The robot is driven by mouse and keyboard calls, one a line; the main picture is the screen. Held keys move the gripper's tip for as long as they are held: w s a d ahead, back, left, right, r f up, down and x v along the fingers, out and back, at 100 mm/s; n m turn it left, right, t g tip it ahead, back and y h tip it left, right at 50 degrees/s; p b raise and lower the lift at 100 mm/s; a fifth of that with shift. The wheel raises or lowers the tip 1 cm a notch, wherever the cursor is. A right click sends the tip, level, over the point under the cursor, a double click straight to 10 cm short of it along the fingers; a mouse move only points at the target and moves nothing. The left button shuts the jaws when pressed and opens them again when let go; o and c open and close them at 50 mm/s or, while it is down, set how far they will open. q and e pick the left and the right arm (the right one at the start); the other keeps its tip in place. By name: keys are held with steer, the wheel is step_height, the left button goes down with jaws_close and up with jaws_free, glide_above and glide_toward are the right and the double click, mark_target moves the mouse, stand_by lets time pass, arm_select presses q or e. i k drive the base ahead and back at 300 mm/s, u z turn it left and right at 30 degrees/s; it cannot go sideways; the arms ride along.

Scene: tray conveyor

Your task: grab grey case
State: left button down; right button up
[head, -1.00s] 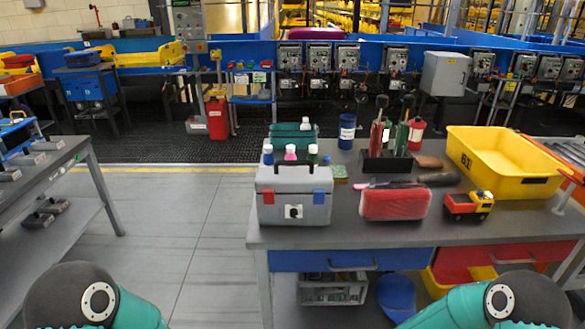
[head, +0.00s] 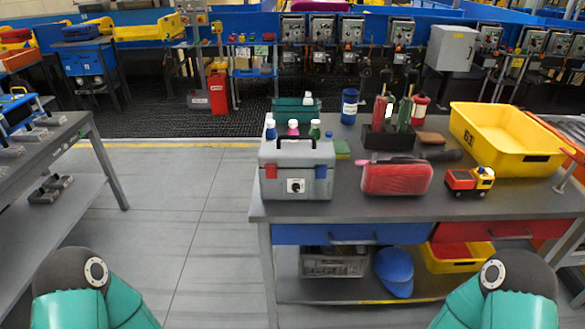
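The grey case (head: 296,170) stands upright on the near left corner of the grey workbench (head: 440,200). It has a black handle on its lid, a red latch, a blue latch and a round dark dial on its front. Its lid is closed. Green and teal parts of my two arms show at the bottom left and bottom right, well short of the bench. Both grippers are outside the view.
Several small bottles (head: 314,129) and a teal box (head: 297,106) stand behind the case. A red pouch (head: 396,178), toy truck (head: 469,181), black tool holder (head: 390,139) and yellow bin (head: 507,139) are to its right. Open floor lies left of the bench.

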mark_target(296, 162)
steer(key=z, duration=1.45)
steer(key=i, duration=0.1)
steer(key=u, duration=3)
steer(key=k, duration=0.75)
steer(key=z, duration=0.95)
steer(key=i, duration=1)
steer(key=z, duration=0.05)
